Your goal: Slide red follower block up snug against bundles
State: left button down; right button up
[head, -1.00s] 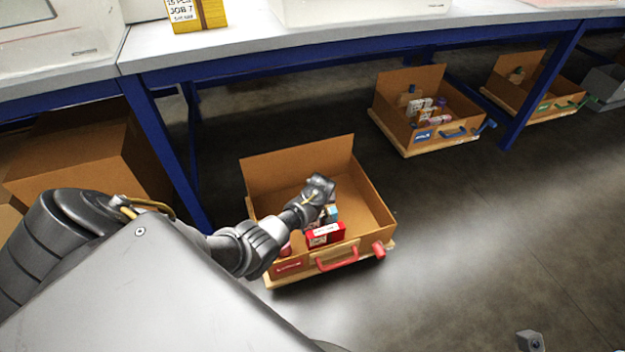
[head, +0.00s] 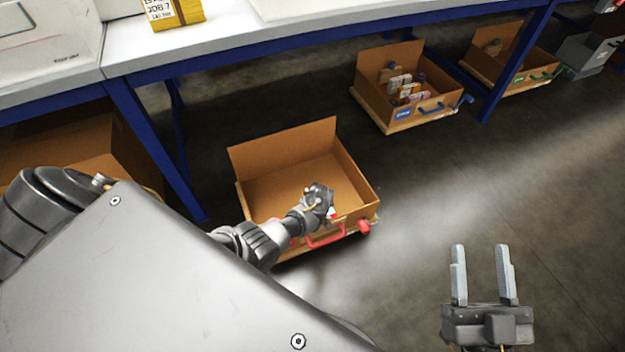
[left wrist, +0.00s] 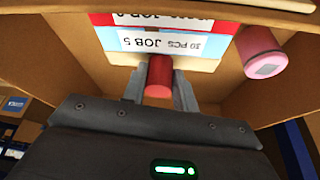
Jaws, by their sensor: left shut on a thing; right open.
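My left gripper (left wrist: 158,85) is shut on an upright-looking red cylindrical knob (left wrist: 159,78), seen in the left wrist view. Just past the knob is the pale edge of the follower block (left wrist: 190,64). A light-blue bundle (left wrist: 112,40) labelled JOB 5 lies right against that pale edge, with no clear gap showing. A red bundle (left wrist: 200,22) lies beyond it. In the head view my left gripper (head: 320,197) is low inside the red-handled crate (head: 285,150), near its front wall, and hides most of the bundles. My right gripper (head: 482,275) is open and empty above the floor.
The crate's back part is empty. A blue-handled crate (head: 373,103) and a green-handled crate (head: 475,68) sit farther right. A blue table leg (head: 160,150) is close to the left. Floor to the right is clear.

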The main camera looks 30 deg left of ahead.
pick_arm(q)
jog(key=shift+d, duration=0.1)
jog(key=c, duration=1.1)
grip_release()
jog(key=shift+r, duration=0.1)
jog(key=shift+r, duration=0.2)
jog(key=p+v, duration=0.2)
jog(key=v, duration=0.1)
jog(key=shift+r+p, duration=0.15)
jog(key=shift+p, duration=0.2)
jog(key=p+v, duration=0.1)
jog(key=v, duration=0.1)
jog(key=shift+s+d+r+p, duration=0.1)
jog(key=shift+s+r+p, duration=0.05)
jog(key=shift+r+p, duration=0.15)
pick_arm(e)
jog(key=d+f+m+g+h, duration=0.2)
jog(key=d+f+g+h, duration=0.45)
jog(key=f, duration=0.55)
pick_arm(q)
jog(key=shift+p+v, duration=1.2)
jog(key=shift+v, duration=0.95)
pick_arm(e)
jog(key=s+d+f+m+g+h, duration=0.1)
jog(key=s+d+f+g+h, duration=0.2)
jog(key=s+d+f+g, duration=0.2)
jog(key=shift+s+d+f+m+g, duration=0.45)
jog(key=shift+s+g, duration=0.3)
jog(key=shift+g, duration=0.2)
